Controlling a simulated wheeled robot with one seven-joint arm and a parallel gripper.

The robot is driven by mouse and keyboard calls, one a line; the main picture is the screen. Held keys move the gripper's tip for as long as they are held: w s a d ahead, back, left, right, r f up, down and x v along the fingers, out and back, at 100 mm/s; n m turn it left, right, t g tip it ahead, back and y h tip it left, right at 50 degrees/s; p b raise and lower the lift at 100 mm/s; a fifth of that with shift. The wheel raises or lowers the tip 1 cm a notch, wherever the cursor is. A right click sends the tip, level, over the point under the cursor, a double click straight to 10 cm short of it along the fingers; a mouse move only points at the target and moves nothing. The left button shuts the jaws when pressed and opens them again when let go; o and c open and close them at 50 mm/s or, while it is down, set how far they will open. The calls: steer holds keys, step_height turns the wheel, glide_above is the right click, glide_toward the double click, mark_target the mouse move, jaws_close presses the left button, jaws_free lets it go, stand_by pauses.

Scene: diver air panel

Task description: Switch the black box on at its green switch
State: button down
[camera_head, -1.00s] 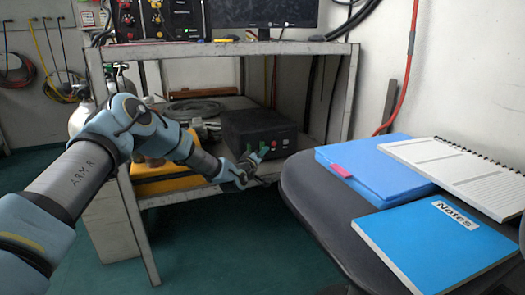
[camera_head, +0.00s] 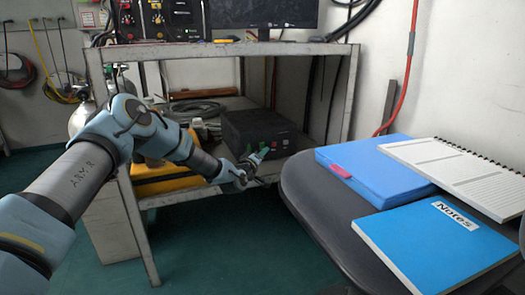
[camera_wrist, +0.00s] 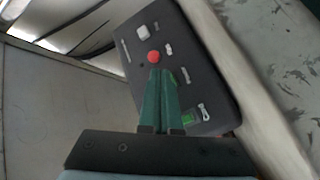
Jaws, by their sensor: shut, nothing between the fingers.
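The black box (camera_head: 240,126) stands on the shelf under the bench top. In the wrist view its dark front panel (camera_wrist: 205,70) fills the middle, with a round red button (camera_wrist: 153,57) and several pale fittings. Another green patch (camera_wrist: 173,78) shows partly behind the fingertips; I cannot tell which is the green switch. My gripper (camera_wrist: 162,73) is shut and empty, its green fingers in front of the panel just below the red button. In the head view my gripper (camera_head: 263,153) is at the box's front; contact is unclear.
The bench top (camera_head: 220,50) overhangs the box, and a bench leg (camera_head: 342,95) stands to its right. A grey chair (camera_head: 325,205) with a blue folder (camera_head: 370,165) and notebooks is close at the right. A yellow case (camera_head: 170,183) sits on the shelf at left.

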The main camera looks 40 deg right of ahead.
steer(key=shift+w+f, duration=0.1)
stand_by(0.7)
steer(key=shift+w+d+b, duration=0.15)
steer(key=shift+w+b, duration=0.15)
steer(key=shift+b, duration=0.2)
steer(key=shift+w+d, duration=0.1)
steer(key=shift+w, duration=0.15)
stand_by(0.4)
stand_by(0.3)
steer(key=shift+s+a, duration=0.25)
steer(key=shift+s, duration=0.45)
steer(key=shift+s+a+r+p, duration=0.2)
steer(key=shift+s+a+p, duration=0.05)
steer(key=shift+s+p, duration=0.3)
steer(key=shift+s+a+r+p, duration=0.2)
steer(key=shift+s+p, duration=0.2)
steer(key=shift+s, duration=0.2)
steer(key=shift+s+a+p, duration=0.25)
steer(key=shift+s, duration=0.35)
steer(key=shift+s+a+p, duration=0.2)
steer(key=shift+s, duration=0.35)
